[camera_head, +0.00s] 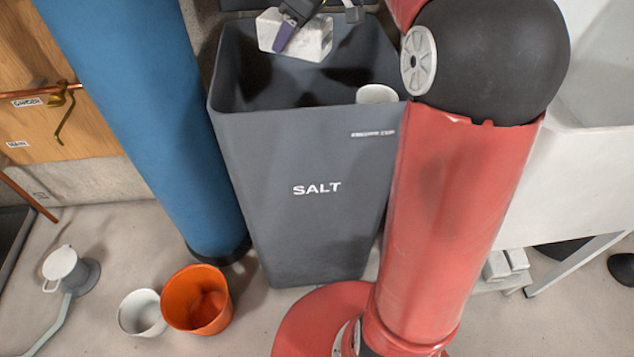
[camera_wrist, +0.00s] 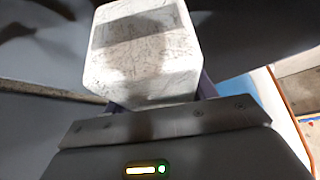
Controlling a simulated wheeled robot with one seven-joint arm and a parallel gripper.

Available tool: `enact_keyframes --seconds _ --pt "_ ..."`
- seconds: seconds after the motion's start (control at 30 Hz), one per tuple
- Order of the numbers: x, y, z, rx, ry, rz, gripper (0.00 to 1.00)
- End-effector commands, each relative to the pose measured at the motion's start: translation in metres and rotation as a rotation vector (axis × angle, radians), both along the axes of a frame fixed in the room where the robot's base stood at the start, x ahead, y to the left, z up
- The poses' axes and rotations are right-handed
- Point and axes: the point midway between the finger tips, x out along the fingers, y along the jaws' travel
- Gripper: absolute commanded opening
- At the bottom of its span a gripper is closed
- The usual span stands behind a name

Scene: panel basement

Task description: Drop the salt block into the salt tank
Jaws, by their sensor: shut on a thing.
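The salt tank (camera_head: 290,160) is a tall grey open bin marked SALT, standing in the middle of the head view. The salt block (camera_head: 312,40) is a white, rough-faced block. It is at the tank's open mouth, toward the back rim in the head view. My gripper (camera_head: 296,24) is shut on the block from above, with one dark purple finger showing against it. In the wrist view the block (camera_wrist: 143,55) sits between the fingers, with dark grey surfaces around it. The block's exact height relative to the rim is hard to tell.
A white round cylinder (camera_head: 377,94) shows inside the tank at the right. A blue cylinder (camera_head: 150,110) stands left of the tank. An orange bucket (camera_head: 197,300) and a white pot (camera_head: 141,313) are on the floor. A white sink (camera_head: 570,180) is at right.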

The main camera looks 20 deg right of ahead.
Motion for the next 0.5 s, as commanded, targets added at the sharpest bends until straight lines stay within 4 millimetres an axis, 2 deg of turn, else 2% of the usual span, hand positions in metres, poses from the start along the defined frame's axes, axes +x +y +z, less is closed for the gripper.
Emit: enact_keyframes --seconds 0.13,0.47,0.5 --pt "0.0001 0.0004 -0.0123 0.000 -0.005 0.000 0.00" --pt "0.0002 0.0005 -0.0134 0.001 -0.005 0.000 0.00" --pt "0.0002 0.0005 -0.0134 0.000 -0.005 0.000 0.60"
